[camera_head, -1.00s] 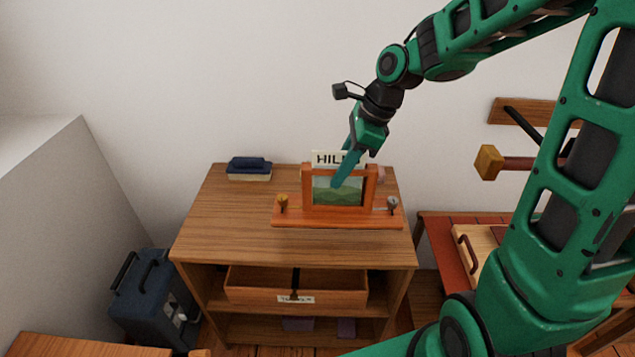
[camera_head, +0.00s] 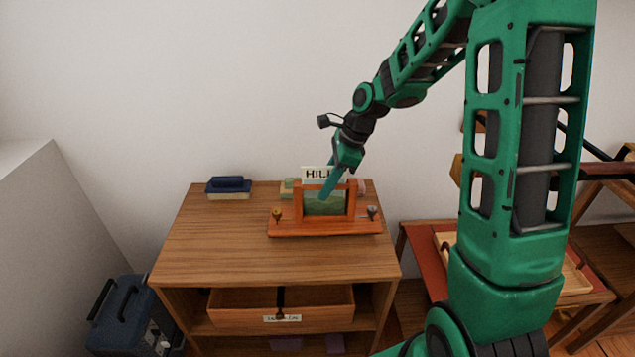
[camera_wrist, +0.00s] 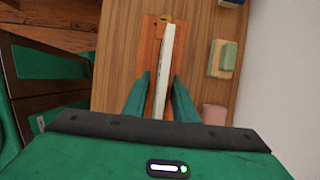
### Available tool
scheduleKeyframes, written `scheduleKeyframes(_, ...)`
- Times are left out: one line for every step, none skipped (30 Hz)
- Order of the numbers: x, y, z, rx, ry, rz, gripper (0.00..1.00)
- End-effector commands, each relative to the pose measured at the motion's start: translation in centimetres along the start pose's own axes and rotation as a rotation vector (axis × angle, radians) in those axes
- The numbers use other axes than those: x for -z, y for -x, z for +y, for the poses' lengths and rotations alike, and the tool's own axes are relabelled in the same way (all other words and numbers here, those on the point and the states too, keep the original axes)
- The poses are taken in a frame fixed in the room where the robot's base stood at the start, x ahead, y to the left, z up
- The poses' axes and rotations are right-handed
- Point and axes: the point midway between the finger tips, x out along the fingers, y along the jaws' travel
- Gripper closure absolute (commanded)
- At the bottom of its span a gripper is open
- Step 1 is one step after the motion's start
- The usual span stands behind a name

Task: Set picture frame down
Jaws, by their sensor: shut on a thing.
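My gripper (camera_head: 327,190) reaches down from above and is shut on the frame. In the wrist view the frame (camera_wrist: 165,75) shows edge-on as a pale strip between my two green fingers (camera_wrist: 159,100). The lower edge of the frame is hidden.
The stand is on a wooden cabinet (camera_head: 220,245) with a partly open, labelled drawer (camera_head: 330,305) below. A blue-topped box (camera_head: 229,188) sits at the back left. Green and pink blocks (camera_wrist: 224,57) lie behind the frame. A dark blue case (camera_head: 125,315) stands on the floor at left.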

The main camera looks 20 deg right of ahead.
Motion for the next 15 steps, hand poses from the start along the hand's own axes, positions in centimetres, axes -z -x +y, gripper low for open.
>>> scheduleKeyframes(0.2, -0.6, 0.0, 0.0, 0.0, -0.001, 1.0)
scheduleKeyframes(0.3, -0.9, 0.0, 0.0, -0.001, -0.001, 1.0)
scheduleKeyframes(0.5, -1.4, 0.0, 0.0, 0.0, 0.0, 1.0)
scheduleKeyframes(0.6, -1.6, -0.1, 0.001, 0.0, -0.001, 1.0)
scheduleKeyframes(0.7, -1.9, -0.1, 0.002, 0.001, -0.001, 1.0)
scheduleKeyframes(0.8, -2.1, -0.1, 0.002, 0.001, -0.001, 1.0)
scheduleKeyframes(0.8, -2.1, -0.1, 0.002, 0.001, -0.001, 1.0)
scheduleKeyframes(0.9, -2.2, -0.1, 0.002, 0.001, -0.001, 1.0)
scheduleKeyframes(0.9, -2.2, -0.1, 0.002, 0.002, -0.001, 1.0)
scheduleKeyframes(0.9, -2.2, -0.1, 0.003, 0.002, -0.001, 1.0)
scheduleKeyframes(0.8, -2.2, -0.1, 0.003, 0.002, -0.001, 1.0)
scheduleKeyframes(0.8, -2.1, -0.1, 0.003, 0.002, -0.001, 1.0)
scheduleKeyframes(0.8, -2.1, -0.1, 0.003, 0.002, -0.001, 1.0)
scheduleKeyframes(0.8, -2.1, -0.1, 0.003, 0.002, -0.001, 1.0)
scheduleKeyframes(0.9, -2.2, -0.1, 0.003, 0.001, -0.001, 1.0)
